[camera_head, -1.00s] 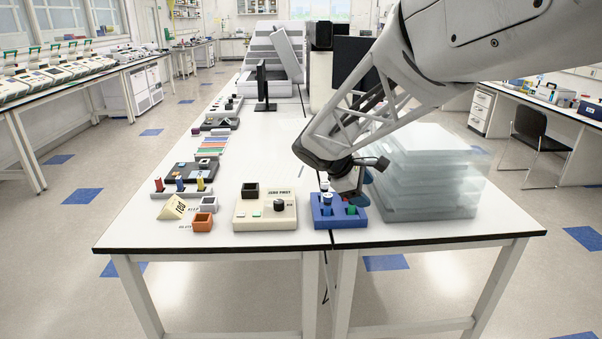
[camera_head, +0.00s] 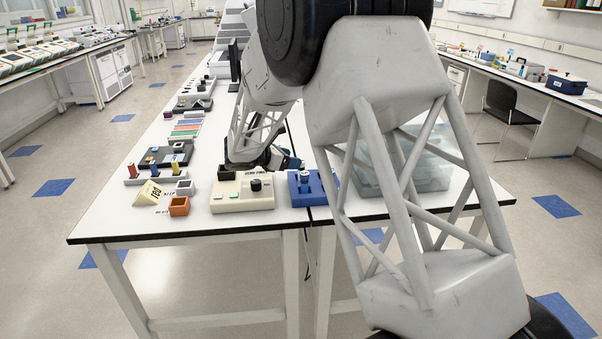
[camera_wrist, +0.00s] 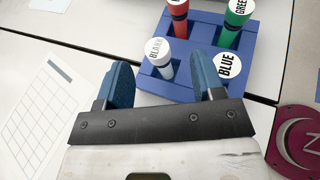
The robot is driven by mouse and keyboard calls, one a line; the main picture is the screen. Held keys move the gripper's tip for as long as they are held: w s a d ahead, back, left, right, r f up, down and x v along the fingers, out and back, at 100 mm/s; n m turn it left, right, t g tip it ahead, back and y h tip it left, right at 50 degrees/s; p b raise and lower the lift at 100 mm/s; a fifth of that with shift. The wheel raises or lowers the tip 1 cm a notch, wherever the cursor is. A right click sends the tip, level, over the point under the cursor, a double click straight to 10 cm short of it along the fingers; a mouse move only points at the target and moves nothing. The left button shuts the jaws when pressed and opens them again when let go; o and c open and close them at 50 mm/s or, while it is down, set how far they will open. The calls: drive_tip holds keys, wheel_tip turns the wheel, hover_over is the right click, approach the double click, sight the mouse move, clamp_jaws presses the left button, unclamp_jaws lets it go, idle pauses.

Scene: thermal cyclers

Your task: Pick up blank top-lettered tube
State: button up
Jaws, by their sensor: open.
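The blank-lettered tube (camera_wrist: 159,53) has a white top marked "BLANK" and a pale body. In the head view the rack (camera_head: 297,198) is partly hidden by my arm, and my fingers are largely hidden.
A cream device with a black knob (camera_head: 232,204) stands left of the rack. Translucent stacked trays (camera_head: 375,182) stand right of the rack. A magenta object (camera_wrist: 302,140) lies at the wrist view's right.

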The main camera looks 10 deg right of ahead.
drive_tip(key=shift+w+a+f+n, duration=0.25)
drive_tip(key=shift+a+f+n, duration=0.05)
drive_tip(key=shift+f, duration=0.35)
drive_tip(key=shift+x, duration=1.3)
drive_tip(key=shift+d, duration=0.1)
drive_tip(key=shift+x, duration=2.5)
drive_tip(key=shift+d+r, duration=0.1)
drive_tip(key=shift+r, duration=0.1)
drive_tip(key=c, duration=1)
